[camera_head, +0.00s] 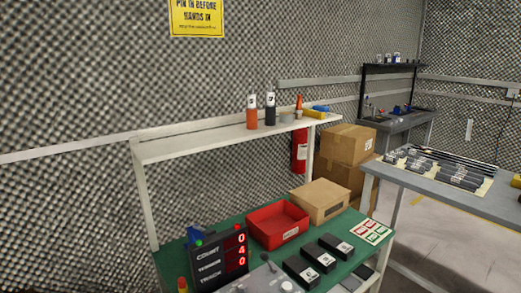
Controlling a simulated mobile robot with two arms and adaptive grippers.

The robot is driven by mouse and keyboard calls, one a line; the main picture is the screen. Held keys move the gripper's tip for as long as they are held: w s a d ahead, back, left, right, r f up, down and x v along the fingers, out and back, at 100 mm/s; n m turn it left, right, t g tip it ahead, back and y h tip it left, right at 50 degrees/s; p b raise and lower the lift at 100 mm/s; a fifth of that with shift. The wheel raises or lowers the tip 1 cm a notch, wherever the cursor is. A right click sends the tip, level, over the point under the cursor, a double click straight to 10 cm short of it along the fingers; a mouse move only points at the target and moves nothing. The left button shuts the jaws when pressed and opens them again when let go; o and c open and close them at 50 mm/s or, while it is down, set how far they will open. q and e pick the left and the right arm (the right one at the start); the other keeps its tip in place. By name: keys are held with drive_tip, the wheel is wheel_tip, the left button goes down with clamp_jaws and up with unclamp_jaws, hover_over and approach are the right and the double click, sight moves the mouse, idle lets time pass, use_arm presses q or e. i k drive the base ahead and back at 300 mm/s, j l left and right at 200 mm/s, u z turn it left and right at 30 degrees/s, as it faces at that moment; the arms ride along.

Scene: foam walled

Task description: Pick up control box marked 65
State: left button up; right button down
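Three black boxes with white labels lie in a slanted row on the green bench top (215,262). The nearest box (301,272) is at the bottom, the middle box (320,259) is just behind it, and the far box (336,246) is up and to the right. The labels carry dark marks too small to read surely, so I cannot tell which box is marked 65. Neither of my grippers shows in the head view.
A red bin (277,224) and a cardboard box (320,200) stand behind the boxes. A black counter display (221,258) stands at left. A white shelf (215,138) with bottles overhangs the bench. A grey table (455,196) is at right, with floor between.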

sight(316, 256)
drive_tip(key=i+l, duration=0.15)
drive_tip(key=l, duration=0.2)
drive_tip(key=i+l, duration=0.1)
drive_tip(key=l, duration=0.25)
drive_tip(key=i+l, duration=0.15)
drive_tip(key=l, duration=0.2)
drive_tip(key=i+l, duration=0.15)
drive_tip(key=l, duration=0.2)
drive_tip(key=i+l, duration=0.1)
drive_tip(key=l, duration=0.25)
drive_tip(key=i+u, duration=0.05)
